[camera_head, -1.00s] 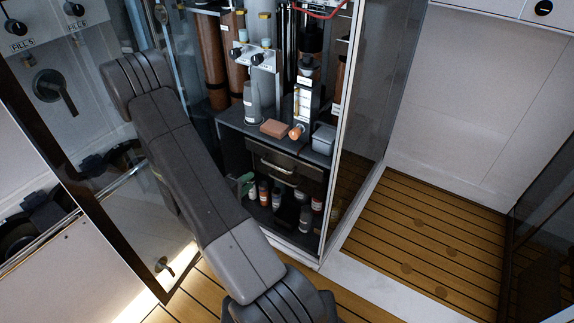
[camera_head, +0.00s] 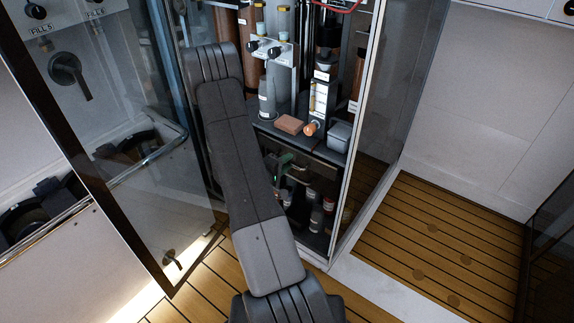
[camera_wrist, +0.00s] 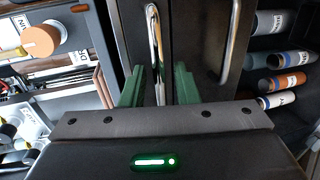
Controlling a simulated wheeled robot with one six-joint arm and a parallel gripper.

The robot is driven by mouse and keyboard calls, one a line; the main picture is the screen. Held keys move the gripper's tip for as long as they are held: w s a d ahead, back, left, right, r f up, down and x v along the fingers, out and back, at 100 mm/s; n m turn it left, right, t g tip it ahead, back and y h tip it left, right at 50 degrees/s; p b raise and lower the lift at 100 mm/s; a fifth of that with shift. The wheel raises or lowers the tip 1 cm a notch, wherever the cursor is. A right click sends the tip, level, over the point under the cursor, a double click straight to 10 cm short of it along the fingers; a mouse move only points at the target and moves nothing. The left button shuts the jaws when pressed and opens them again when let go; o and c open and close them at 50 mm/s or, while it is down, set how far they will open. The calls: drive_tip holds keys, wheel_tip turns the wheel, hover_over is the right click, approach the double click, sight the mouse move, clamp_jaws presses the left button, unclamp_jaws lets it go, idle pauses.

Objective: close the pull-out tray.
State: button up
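The dark front of the pull-out tray (camera_wrist: 131,30) is under the cabinet counter, with a silver bar handle (camera_wrist: 153,35). The head view shows that front (camera_head: 315,172) partly behind my arm. My gripper (camera_wrist: 159,78) is at the front, its two green fingers apart on either side of the handle's line. I cannot tell whether they touch the handle. In the head view my gripper (camera_head: 286,162) shows as a small green patch by the counter's front edge. How far the tray stands out is not clear.
A second handle (camera_wrist: 232,40) is on the neighbouring dark panel. Several bottles (camera_wrist: 287,82) stand on the shelf below. An orange-capped bottle (camera_head: 311,128), a brown block (camera_head: 289,124) and a grey tub (camera_head: 340,136) are on the counter. Glass panels flank the cabinet.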

sight(295, 154)
drive_tip(key=shift+w+d, duration=0.25)
clamp_jaws()
drive_tip(key=x, duration=0.2)
drive_tip(key=r+p+x, duration=0.1)
drive_tip(key=x, duration=0.1)
drive_tip(key=shift+w+d+f, duration=0.1)
drive_tip(key=shift+w+d, duration=0.05)
drive_tip(key=shift+w, duration=0.1)
unclamp_jaws()
drive_tip(key=shift+w, duration=0.1)
